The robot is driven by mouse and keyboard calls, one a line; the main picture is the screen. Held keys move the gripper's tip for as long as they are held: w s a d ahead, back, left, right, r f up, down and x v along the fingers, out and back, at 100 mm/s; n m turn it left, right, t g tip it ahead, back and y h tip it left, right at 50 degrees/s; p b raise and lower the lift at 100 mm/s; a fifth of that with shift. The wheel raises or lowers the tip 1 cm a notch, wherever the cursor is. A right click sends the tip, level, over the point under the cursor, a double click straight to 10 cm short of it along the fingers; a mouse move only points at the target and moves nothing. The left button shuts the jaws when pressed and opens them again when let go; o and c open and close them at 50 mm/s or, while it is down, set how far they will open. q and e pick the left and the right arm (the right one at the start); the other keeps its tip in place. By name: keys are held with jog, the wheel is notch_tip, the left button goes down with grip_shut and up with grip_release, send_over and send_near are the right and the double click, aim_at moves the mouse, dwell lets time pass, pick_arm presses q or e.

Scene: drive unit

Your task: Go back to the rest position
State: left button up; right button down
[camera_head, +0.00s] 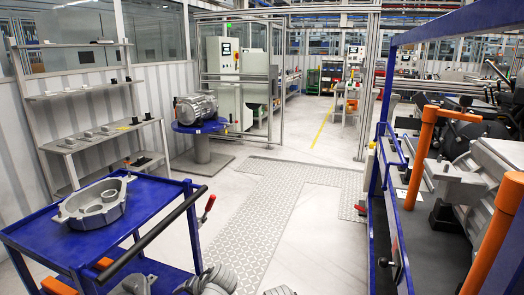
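Neither of my grippers can be made out in the head view. Rounded grey shapes show at the bottom edge, cut off by the frame; I cannot tell what they are. A blue cart (146,203) stands at the lower left with a grey metal housing (95,203) lying on its top. A motor-like drive unit (195,109) sits on a round blue pedestal table (201,127) farther back. No gripper is seen touching any of these.
A grey shelf rack (92,91) with small parts stands along the left wall. A blue-framed rack (383,150) with orange posts (421,155) and machinery fills the right side. A grey patterned floor strip (250,225) and clear floor lie between.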

pick_arm(q)
jog(key=s+d+f+n+g+h, duration=0.35)
jog(key=s+d+f+h, duration=0.2)
jog(key=s+h, duration=0.2)
jog(key=s+d+m+g+y, duration=0.15)
jog(key=s+d+m, duration=0.35)
jog(key=d, duration=0.5)
notch_tip(320, 180, up, 17)
jog(key=s+p, duration=0.1)
jog(key=p, duration=1.6)
jog(key=shift+s+d+n, duration=0.3)
jog(key=shift+n, duration=0.05)
